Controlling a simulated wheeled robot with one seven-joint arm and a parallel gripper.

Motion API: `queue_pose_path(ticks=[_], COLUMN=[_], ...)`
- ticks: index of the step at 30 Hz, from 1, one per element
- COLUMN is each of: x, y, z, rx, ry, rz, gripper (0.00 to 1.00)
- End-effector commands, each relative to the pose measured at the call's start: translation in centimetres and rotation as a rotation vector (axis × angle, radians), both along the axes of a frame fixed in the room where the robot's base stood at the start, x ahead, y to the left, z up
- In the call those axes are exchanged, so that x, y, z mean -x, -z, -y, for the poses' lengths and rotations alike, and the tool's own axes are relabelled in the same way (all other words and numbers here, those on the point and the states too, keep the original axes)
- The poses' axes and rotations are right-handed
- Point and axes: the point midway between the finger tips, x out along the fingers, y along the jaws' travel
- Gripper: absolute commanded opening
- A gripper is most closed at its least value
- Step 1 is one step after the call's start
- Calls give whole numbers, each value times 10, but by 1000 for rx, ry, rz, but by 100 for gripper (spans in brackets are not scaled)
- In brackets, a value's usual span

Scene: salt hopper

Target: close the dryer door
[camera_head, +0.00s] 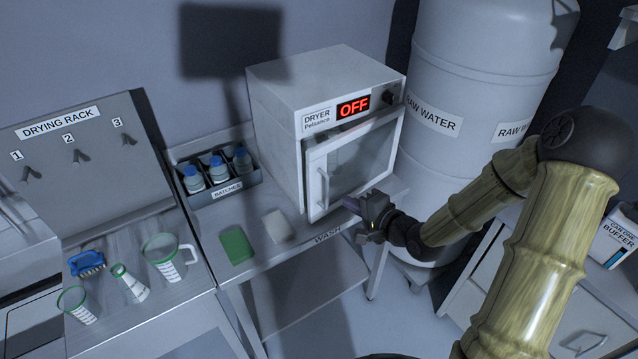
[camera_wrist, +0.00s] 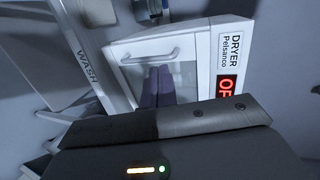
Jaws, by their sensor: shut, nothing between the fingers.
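The white dryer (camera_head: 285,105) stands on the wash bench, its red display reading OFF. Its door (camera_head: 314,205) has a glass window and a vertical handle (camera_head: 324,188) near the left edge. The door lies close to the dryer's front; I cannot tell whether it is fully shut. My gripper (camera_head: 350,204) is shut and empty, by the lower part of the door. In the wrist view, the purple fingers (camera_wrist: 157,86) lie together in front of the door's glass, beside the handle (camera_wrist: 151,58). Whether they touch the door is unclear.
A green sponge (camera_head: 236,246) and a pale block (camera_head: 278,226) lie on the wash bench (camera_head: 212,222), left of the dryer. A rack of blue-capped bottles (camera_head: 228,183) stands behind them. The raw water tank (camera_head: 480,70) is close on the right.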

Motion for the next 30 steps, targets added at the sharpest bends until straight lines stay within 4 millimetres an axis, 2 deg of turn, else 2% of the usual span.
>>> queue_pose_path(ticks=[16,21,30], x=[-64,-84,-95], y=[25,23,27], z=[-57,-74,-81], rx=[1,1,2], ry=[-3,-2,1], rz=[-2,-1,-2], gripper=[0,0,0])
